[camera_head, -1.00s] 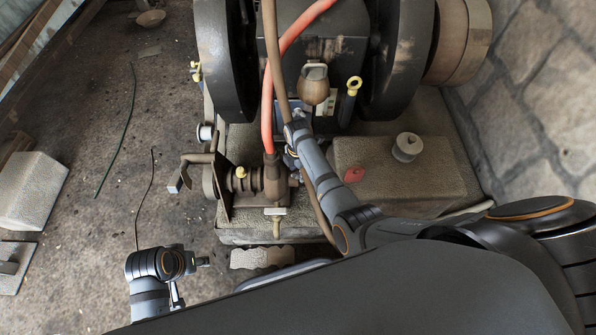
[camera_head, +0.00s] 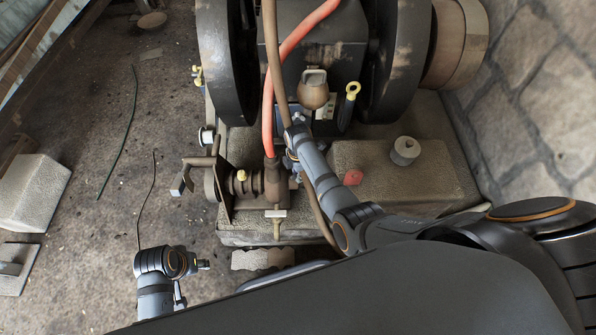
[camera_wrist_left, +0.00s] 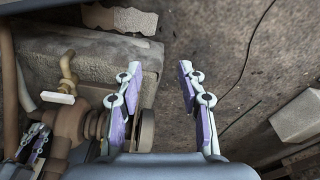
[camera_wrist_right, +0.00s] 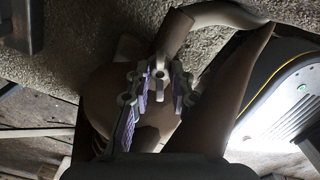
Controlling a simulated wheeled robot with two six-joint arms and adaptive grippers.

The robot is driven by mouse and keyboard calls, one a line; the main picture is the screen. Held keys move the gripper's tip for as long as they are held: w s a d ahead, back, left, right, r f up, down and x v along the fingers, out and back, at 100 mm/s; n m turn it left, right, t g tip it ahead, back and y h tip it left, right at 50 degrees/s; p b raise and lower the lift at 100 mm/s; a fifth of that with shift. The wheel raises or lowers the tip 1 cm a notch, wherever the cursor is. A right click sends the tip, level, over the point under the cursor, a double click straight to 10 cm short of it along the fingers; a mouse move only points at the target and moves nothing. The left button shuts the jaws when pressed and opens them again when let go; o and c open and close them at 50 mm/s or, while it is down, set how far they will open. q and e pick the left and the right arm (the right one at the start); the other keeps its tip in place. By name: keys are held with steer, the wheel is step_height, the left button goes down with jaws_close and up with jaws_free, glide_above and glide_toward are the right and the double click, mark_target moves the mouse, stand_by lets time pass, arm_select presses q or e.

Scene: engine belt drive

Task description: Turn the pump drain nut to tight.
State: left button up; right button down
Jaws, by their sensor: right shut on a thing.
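The brown pump (camera_head: 272,185) sits at the front of the engine base, under the red hose. My right gripper (camera_wrist_right: 160,82) is shut on a small brown part of the pump between its fingertips, which I take to be the drain nut (camera_wrist_right: 158,66). The fingers hide most of it, and its turn angle cannot be told. In the head view my right arm reaches down beside the pump, and the fingertips are mostly hidden. The right gripper also shows at the left edge of the left wrist view (camera_wrist_left: 34,140). My left gripper (camera_wrist_left: 158,80) is open and empty, near the pump's front.
A brass tap (camera_wrist_left: 68,75) sticks out beside the pump. The red hose (camera_head: 282,70) rises behind it. Dark flywheels (camera_head: 228,65) stand at the back. A stone block (camera_head: 33,192) lies at the far left. The floor between has thin wires and is otherwise free.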

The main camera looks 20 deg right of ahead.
steer(key=m+p, duration=0.2)
steer(key=m, duration=0.2)
steer(key=shift+r+p, duration=0.1)
steer(key=shift+p, duration=0.3)
arm_select(q)
step_height(320, 180, down, 12)
steer(key=s+a, duration=0.1)
steer(key=a, duration=0.2)
steer(key=shift+s+y, duration=0.3)
steer(key=shift+s, duration=0.05)
arm_select(e)
steer(key=shift+m, duration=0.8)
steer(key=c, duration=1.2)
jaws_free()
steer(key=shift+o, duration=0.2)
arm_select(q)
steer(key=shift+r, duration=0.1)
arm_select(e)
steer(key=shift+r, duration=0.35)
step_height(320, 180, up, 11)
